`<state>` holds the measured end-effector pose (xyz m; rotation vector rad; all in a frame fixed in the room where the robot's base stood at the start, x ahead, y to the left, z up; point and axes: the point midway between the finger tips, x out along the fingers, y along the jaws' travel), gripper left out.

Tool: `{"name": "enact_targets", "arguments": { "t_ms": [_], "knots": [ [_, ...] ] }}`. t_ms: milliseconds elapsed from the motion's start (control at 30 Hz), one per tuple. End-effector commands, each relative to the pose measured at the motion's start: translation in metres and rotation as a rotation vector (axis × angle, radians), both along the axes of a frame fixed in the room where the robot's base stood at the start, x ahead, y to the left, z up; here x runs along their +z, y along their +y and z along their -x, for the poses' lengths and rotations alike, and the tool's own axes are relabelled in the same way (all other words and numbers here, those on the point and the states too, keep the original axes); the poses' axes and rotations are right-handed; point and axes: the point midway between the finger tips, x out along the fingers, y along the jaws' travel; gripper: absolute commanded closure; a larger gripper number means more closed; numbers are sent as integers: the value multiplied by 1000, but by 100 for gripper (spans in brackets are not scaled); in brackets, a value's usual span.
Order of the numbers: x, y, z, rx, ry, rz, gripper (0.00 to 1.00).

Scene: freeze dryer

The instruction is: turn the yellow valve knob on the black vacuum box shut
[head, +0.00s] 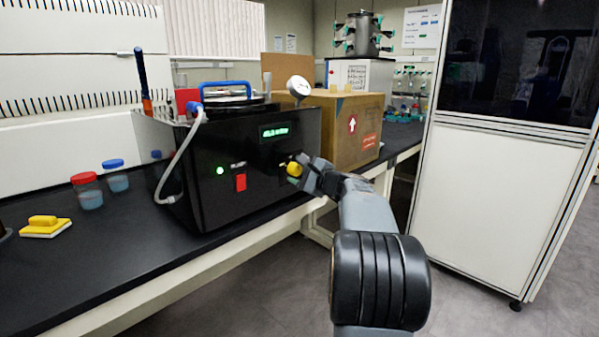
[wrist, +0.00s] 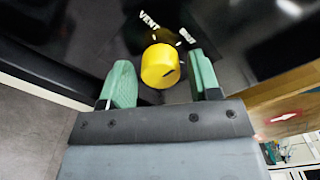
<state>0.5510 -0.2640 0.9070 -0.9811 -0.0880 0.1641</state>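The black vacuum box (head: 230,165) stands on the dark bench, with a green display, a green light and a red switch on its front. The yellow valve knob (wrist: 160,66) is on that front panel, and it also shows in the head view (head: 294,169). White words, "VENT" and one I cannot read surely, are printed above it in the wrist view. My gripper (wrist: 161,80) is open, with one green finger on each side of the knob. A gap shows between the knob and each finger. In the head view my gripper (head: 300,172) partly hides the panel around the knob.
A cardboard box (head: 345,125) stands right of the vacuum box. A white hose (head: 183,155) hangs at its left side. Red-lidded (head: 87,190) and blue-lidded (head: 116,175) jars and a yellow sponge (head: 45,226) lie left. A tall white cabinet (head: 490,210) stands at the right.

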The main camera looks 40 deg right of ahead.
Motion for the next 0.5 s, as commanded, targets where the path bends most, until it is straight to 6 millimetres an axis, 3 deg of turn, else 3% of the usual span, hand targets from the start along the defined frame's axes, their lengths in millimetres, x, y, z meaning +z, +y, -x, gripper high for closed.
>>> {"name": "enact_targets", "arguments": {
  "t_ms": [333,500],
  "knots": [
    [0,-1,1,-1,0,-1,35],
    [1,-4,18,-3,1,0,35]
  ]
}}
